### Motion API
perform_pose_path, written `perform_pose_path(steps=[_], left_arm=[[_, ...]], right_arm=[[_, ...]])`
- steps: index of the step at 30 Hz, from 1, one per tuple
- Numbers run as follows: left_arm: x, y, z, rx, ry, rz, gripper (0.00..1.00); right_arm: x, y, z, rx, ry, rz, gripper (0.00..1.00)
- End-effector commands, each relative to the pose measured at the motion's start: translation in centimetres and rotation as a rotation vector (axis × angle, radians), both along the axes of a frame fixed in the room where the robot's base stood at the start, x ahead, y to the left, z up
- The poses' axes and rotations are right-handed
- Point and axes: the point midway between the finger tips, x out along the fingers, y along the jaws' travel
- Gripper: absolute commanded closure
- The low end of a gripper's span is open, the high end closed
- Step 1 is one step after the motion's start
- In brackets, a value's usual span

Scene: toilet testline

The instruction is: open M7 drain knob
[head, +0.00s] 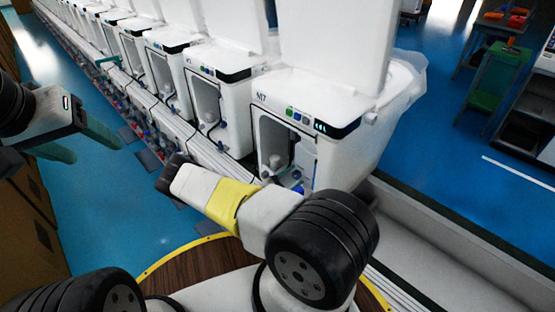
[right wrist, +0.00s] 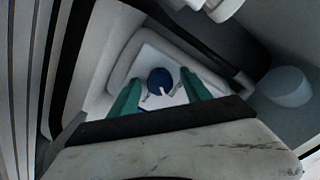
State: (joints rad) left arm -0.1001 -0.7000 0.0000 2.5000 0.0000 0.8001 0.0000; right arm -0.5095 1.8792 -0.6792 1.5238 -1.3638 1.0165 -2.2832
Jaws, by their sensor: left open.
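The nearest white toilet unit (head: 345,150) has a label that looks like M7 and an open front recess with a white part and small blue parts (head: 297,175) inside. In the right wrist view a round dark blue knob (right wrist: 159,80) with a pale pointer sits on a white panel. My right gripper (right wrist: 160,77) has its two green fingers apart, one on each side of the knob; contact cannot be told. In the head view its fingers are not clearly seen. My left gripper (head: 97,150) is open and empty at the left, over the floor.
A row of similar white toilet units (head: 215,85) runs to the upper left along a rail with hoses and bottles. Green carts (head: 490,85) stand at the right.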

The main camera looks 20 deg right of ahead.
Motion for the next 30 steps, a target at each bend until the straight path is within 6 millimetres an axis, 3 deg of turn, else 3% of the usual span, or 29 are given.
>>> perform_pose_path(steps=[1,6,9,20,30], left_arm=[[0.0,0.0,0.0,0.0,0.0,0.0,0.36],[0.0,0.0,0.0,0.0,0.0,0.0,0.36],[0.0,0.0,0.0,0.0,0.0,0.0,0.36],[0.0,0.0,0.0,0.0,0.0,0.0,0.36],[0.0,0.0,0.0,0.0,0.0,0.0,0.36]], right_arm=[[-0.01,0.02,0.0,0.0,0.0,0.0,0.52],[-0.01,0.03,-0.01,0.0,0.0,0.0,0.85],[0.0,0.03,0.0,0.0,0.0,0.0,1.0],[-0.01,0.05,0.01,0.022,-0.054,0.0,1.0],[-0.03,0.05,0.02,0.117,-0.283,-0.001,1.0]])
